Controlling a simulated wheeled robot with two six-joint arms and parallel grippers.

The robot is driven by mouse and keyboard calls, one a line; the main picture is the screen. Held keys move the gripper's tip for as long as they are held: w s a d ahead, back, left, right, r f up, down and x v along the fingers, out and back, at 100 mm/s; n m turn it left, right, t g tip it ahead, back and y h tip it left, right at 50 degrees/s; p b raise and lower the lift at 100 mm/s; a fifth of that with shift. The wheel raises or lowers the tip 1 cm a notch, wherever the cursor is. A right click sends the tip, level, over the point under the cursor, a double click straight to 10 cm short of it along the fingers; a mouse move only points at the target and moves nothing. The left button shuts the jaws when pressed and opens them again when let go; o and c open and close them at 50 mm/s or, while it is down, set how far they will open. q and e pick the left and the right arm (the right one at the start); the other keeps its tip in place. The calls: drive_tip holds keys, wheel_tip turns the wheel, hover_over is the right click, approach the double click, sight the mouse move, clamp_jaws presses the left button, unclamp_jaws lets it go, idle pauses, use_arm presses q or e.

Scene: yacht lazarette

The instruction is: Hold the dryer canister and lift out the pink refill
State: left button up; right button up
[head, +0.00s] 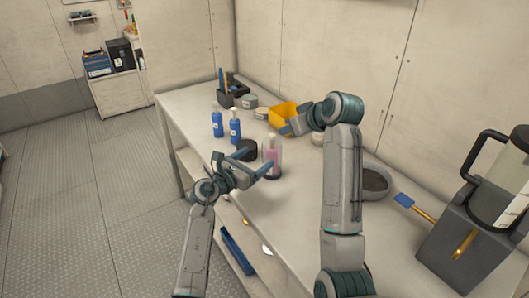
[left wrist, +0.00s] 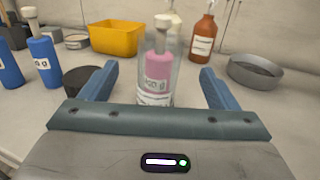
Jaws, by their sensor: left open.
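The clear dryer canister (left wrist: 174,75) stands upright on the bench, with the pink refill (left wrist: 158,72) inside and a pale stem and knob (left wrist: 163,22) rising from it. In the head view the canister (head: 279,158) is at the bench's middle. My left gripper (left wrist: 159,86) is open, its blue fingers on either side of the canister with gaps showing. The canister's base is hidden by the gripper body in the left wrist view. My right gripper (head: 286,130) is above the bench beyond the canister, by the yellow bin; its finger opening is not clear.
A black round lid (head: 247,150) lies left of the canister, near two blue bottles (head: 235,128). A yellow bin (head: 283,112) and a brown bottle (left wrist: 203,37) stand behind. A grey bowl (head: 374,182), a blue scraper (head: 404,200) and a large grey machine (head: 472,235) are to the right.

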sight(273, 146)
use_arm(q)
drive_tip(key=x, duration=0.9)
drive_tip(key=c, duration=1.3)
drive_tip(key=shift+o, duration=0.2)
